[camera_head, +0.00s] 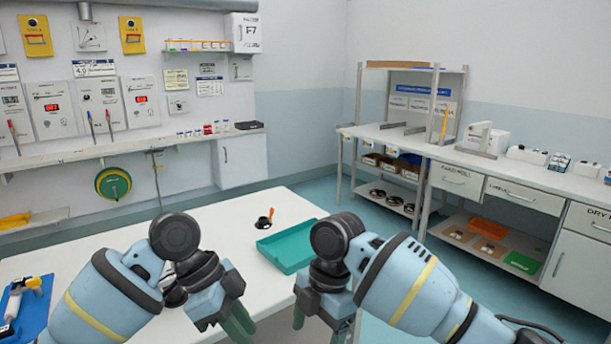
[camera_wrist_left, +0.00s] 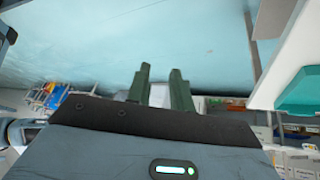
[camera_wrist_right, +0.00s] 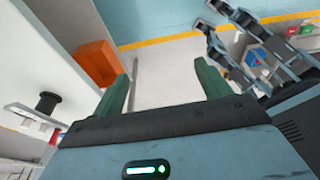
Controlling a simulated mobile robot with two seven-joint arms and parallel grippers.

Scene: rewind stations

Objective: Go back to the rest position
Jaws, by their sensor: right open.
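Both of my arms reach over the near part of the white table (camera_head: 150,236). My left gripper (camera_head: 240,322) hangs at the front middle of the head view. Its green fingers also show in the left wrist view (camera_wrist_left: 160,82), a modest gap apart, with only a pale patch visible between them. My right gripper (camera_head: 318,318) hangs to its right, just past the near end of the teal tray. In the right wrist view its fingers (camera_wrist_right: 163,85) are wide apart and empty. The lowest fingertips are cut off or partly hidden in the head view.
A teal tray (camera_head: 290,246) lies on the table, with a small black ring-like part (camera_head: 262,222) and an orange piece beside it. A blue board (camera_head: 28,312) with a yellow-and-white tool is at left. A shelved workbench (camera_head: 440,152) stands at right, with open floor between.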

